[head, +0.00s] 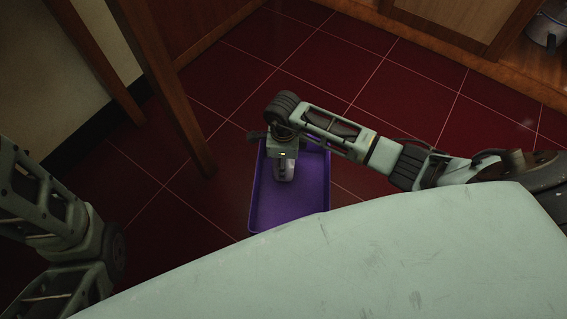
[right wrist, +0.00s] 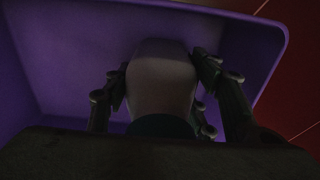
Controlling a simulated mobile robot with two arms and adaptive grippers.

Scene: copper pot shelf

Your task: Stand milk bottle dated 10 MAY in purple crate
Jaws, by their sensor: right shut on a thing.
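The purple crate (head: 290,208) stands on the floor in the middle of the head view. Its inner walls also show in the right wrist view (right wrist: 60,60). A pale milk bottle (head: 284,172) is over or inside the crate, beneath my right wrist; I cannot tell whether it touches the crate floor. In the right wrist view the bottle (right wrist: 160,80) is between the fingers of my right gripper (right wrist: 163,85), which is shut on it. No date is readable on the bottle. My left arm shows at the left edge of the head view, but its gripper is out of view.
Dark red tiled floor (head: 330,50) surrounds the crate. A wooden leg (head: 185,110) stands just left of the crate. Wooden cabinet fronts (head: 460,20) line the back right, with a metal pot (head: 543,30) at the far right.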

